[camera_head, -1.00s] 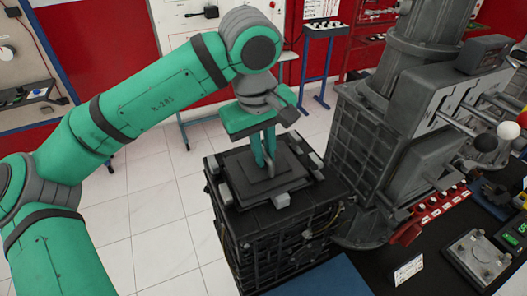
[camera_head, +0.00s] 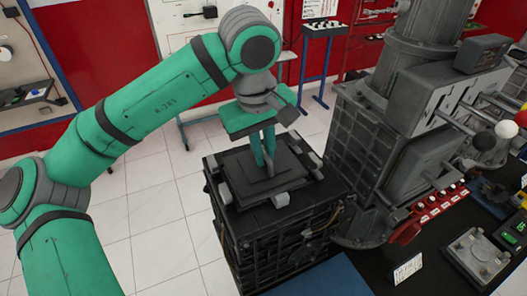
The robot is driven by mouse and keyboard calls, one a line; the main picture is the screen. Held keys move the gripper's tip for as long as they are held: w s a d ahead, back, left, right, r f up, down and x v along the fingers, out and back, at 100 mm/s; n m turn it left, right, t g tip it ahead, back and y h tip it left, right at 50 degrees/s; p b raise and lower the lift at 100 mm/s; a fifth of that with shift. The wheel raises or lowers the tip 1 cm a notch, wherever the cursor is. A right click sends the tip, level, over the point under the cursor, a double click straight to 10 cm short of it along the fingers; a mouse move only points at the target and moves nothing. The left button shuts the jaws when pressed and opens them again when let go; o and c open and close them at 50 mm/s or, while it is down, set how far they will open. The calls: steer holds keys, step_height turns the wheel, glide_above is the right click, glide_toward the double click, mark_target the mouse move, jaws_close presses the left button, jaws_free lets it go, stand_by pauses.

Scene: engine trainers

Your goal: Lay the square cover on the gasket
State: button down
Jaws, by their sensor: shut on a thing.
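The square cover (camera_head: 255,181) is a dark grey stepped plate with a small upright grip in its middle. It lies on or just over the top of the black engine block (camera_head: 265,235); I cannot tell whether it touches fully. My gripper (camera_head: 263,155) points down from above, its two green fingers shut on the cover's grip. The gasket is not clearly visible; the cover hides what lies under it.
Light grey blocks (camera_head: 281,200) stand around the edges of the block's top. A large grey machine with levers (camera_head: 400,130) stands close at the right. A red strip of knobs (camera_head: 430,208) and a grey box (camera_head: 477,255) lie on the dark bench at lower right.

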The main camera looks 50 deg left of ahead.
steer(key=shift+f, duration=0.9)
stand_by(0.8)
steer(key=c, duration=1.7)
jaws_free()
steer(key=shift+c, duration=0.2)
step_height(320, 180, up, 11)
steer(key=s, duration=0.1)
steer(key=shift+s+d+f, duration=0.15)
steer(key=shift+s+d, duration=0.2)
steer(key=shift+s, duration=0.05)
